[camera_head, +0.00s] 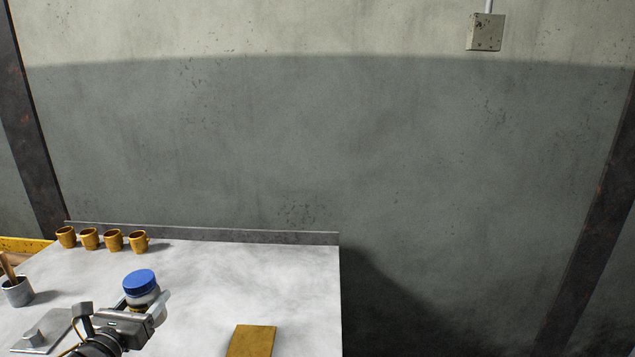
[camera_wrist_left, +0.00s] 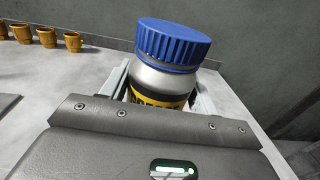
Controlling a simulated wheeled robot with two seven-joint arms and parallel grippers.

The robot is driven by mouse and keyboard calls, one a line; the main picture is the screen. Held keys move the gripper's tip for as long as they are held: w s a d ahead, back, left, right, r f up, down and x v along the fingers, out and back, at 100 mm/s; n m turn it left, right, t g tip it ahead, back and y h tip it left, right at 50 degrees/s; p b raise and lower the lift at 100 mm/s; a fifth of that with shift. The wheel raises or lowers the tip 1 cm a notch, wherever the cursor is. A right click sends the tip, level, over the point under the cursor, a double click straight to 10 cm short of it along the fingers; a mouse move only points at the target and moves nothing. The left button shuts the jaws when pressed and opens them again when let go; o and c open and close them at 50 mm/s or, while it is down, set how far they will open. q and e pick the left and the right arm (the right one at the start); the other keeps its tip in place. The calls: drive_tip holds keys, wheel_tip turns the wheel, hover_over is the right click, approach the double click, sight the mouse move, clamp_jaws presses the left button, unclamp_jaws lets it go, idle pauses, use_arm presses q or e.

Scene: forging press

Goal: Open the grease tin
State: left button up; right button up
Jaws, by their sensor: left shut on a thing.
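The grease tin (camera_head: 141,296) is a silver tin with a yellow and black label and a ribbed blue lid (camera_head: 139,281). The lid sits on top of the tin, and it also shows large in the left wrist view (camera_wrist_left: 172,45). My left gripper (camera_head: 143,305) is around the tin's body, below the lid, with a finger on each side, shut on it. The tin looks slightly tilted in the wrist view. Its lower part is hidden by my gripper, so I cannot tell whether it touches the table. My right gripper is not in view.
Several mustard mugs (camera_head: 113,240) stand in a row at the table's back left. A grey pot (camera_head: 17,291) with a wooden handle stands at the left edge. A mustard block (camera_head: 252,341) lies at the front right. The table's (camera_head: 260,275) middle and back right are clear.

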use_arm(q)
drive_tip(key=s+d+f+m+h, duration=0.1)
drive_tip(key=s+d+m+h, duration=0.1)
drive_tip(key=d, duration=0.4)
drive_tip(key=s+d+f+m+g+h, duration=0.1)
drive_tip(key=s+d+f+h, duration=0.1)
drive_tip(key=s+d, duration=0.3)
drive_tip(key=s+d+f+m+g+h, duration=0.1)
drive_tip(key=s+d+m+h, duration=0.1)
drive_tip(key=d, duration=0.5)
drive_tip(key=shift+s+d+f+m+h, duration=0.3)
drive_tip(key=shift+s+h, duration=0.35)
drive_tip(key=shift+h, duration=0.55)
drive_tip(key=shift+d, duration=0.1)
